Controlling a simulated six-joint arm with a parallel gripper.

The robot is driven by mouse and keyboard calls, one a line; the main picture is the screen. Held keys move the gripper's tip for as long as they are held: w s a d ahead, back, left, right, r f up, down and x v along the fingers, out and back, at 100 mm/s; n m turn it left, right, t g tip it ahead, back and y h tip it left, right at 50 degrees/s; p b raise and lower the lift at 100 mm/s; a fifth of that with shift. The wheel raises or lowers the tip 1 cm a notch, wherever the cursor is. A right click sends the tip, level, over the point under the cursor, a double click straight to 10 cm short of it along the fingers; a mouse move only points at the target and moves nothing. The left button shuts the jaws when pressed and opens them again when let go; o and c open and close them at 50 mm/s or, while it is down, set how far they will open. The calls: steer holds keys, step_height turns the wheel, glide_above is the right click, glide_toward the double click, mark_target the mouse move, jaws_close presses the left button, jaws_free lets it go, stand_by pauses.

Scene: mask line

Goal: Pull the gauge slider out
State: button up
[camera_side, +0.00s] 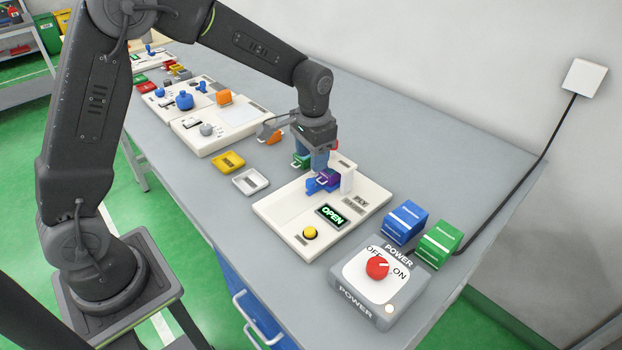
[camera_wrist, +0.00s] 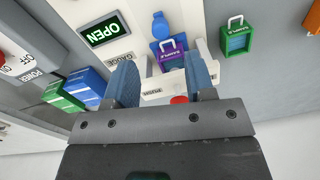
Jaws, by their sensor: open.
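The gauge station is a cream board (camera_side: 285,215) with a lit OPEN sign (camera_side: 331,215), which also shows in the wrist view (camera_wrist: 105,30). A blue knobbed piece (camera_side: 313,187), which looks like the slider, is at the gauge beside a white upright block (camera_side: 347,178). In the wrist view the blue piece (camera_wrist: 160,25) is just beyond a purple sample block (camera_wrist: 172,54) with a white handle. My gripper (camera_wrist: 163,78) is open, its blue fingers spread above the gauge. I see nothing held between them. The arm partly hides the gauge in the side view.
A green sample block (camera_wrist: 237,40) is near the gauge board. Blue (camera_side: 405,221) and green (camera_side: 439,243) boxes and a power switch box (camera_side: 379,285) stand at the right. A white tray (camera_side: 250,181) and yellow tray (camera_side: 228,162) lie left of the board.

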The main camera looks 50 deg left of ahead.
mark_target(311, 181)
step_height(311, 181, down, 8)
steer(key=shift+a+r, duration=0.15)
steer(key=shift+r, duration=0.1)
steer(key=shift+c, duration=0.2)
jaws_close()
stand_by(0.4)
